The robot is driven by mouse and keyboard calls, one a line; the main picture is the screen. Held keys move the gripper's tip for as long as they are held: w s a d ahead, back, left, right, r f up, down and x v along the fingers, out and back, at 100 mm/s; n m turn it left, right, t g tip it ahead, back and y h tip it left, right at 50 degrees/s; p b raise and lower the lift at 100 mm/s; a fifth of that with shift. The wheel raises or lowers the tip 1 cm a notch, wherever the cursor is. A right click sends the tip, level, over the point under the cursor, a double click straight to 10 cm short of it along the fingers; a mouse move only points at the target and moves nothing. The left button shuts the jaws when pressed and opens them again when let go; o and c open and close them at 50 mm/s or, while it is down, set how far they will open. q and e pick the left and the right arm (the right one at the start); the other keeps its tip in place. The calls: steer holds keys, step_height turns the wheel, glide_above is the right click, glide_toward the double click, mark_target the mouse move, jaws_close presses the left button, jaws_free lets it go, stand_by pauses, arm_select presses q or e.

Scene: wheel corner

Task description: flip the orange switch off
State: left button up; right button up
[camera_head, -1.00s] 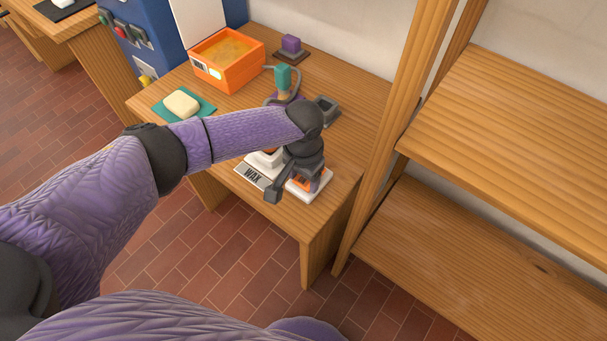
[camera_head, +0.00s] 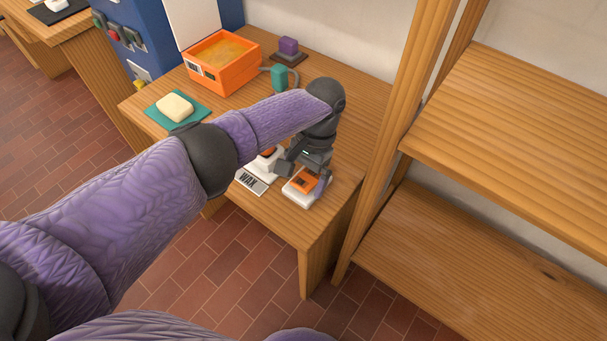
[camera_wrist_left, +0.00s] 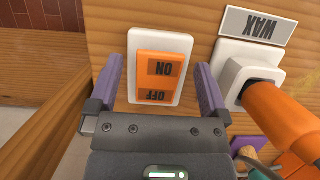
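The orange switch (camera_head: 303,181) is a rocker in a white plate near the table's front right corner. It also shows in the left wrist view (camera_wrist_left: 160,70), with ON on its larger, brighter half and OFF on its darker, narrower half nearer my gripper. I cannot tell for sure which half is pressed in. My left gripper (camera_head: 308,176) hangs right over the switch. In the left wrist view, its two purple fingers (camera_wrist_left: 158,76) are apart, one on each side of the white plate, with nothing between them in their grasp. My right gripper is not in view.
A WAX label (camera_head: 251,181) and a white socket (camera_wrist_left: 246,68) with an orange plug (camera_wrist_left: 283,112) sit close beside the switch. An orange box (camera_head: 235,76), a soap-like block (camera_head: 174,107) and a purple block (camera_head: 288,46) stand farther back. A wooden shelf post (camera_head: 398,130) rises right of the table.

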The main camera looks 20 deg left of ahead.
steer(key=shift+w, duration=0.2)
arm_select(q)
steer(key=shift+w+r, duration=0.15)
steer(key=shift+r, duration=0.2)
steer(key=p+v, duration=0.1)
steer(key=v, duration=0.8)
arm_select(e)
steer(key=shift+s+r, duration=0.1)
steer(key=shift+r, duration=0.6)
